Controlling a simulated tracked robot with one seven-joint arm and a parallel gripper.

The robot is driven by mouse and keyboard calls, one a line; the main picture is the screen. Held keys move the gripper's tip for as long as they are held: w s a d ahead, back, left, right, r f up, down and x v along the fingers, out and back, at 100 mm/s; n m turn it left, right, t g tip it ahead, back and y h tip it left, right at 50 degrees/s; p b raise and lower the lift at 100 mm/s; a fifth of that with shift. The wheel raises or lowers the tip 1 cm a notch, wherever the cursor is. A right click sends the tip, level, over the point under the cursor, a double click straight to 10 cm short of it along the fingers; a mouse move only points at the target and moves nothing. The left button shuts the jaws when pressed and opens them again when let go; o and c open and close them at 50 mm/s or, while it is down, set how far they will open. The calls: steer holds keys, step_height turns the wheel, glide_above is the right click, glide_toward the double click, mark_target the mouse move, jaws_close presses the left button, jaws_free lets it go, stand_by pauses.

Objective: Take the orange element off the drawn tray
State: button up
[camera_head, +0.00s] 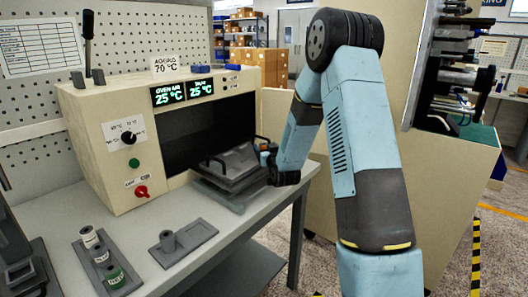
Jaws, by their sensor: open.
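The drawn tray (222,199) sticks out of the front of the oven (104,152), over the bench. A grey, block-like piece (233,164) sits on it. My gripper (267,157) is at the right end of the tray, low and close to the grey piece. Its fingers are small and partly hidden in this view, and they are open. A tiny reddish-orange patch shows beside the fingers, but I cannot tell whether it is the orange element. No other orange element is clearly visible, and contact is unclear.
The oven has a red knob and green displays. A beige cabinet (447,190) stands right of my arm.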

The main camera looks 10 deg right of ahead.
steer(key=shift+c, duration=0.4)
steer(key=c, duration=1.1)
steer(key=shift+o, duration=0.2)
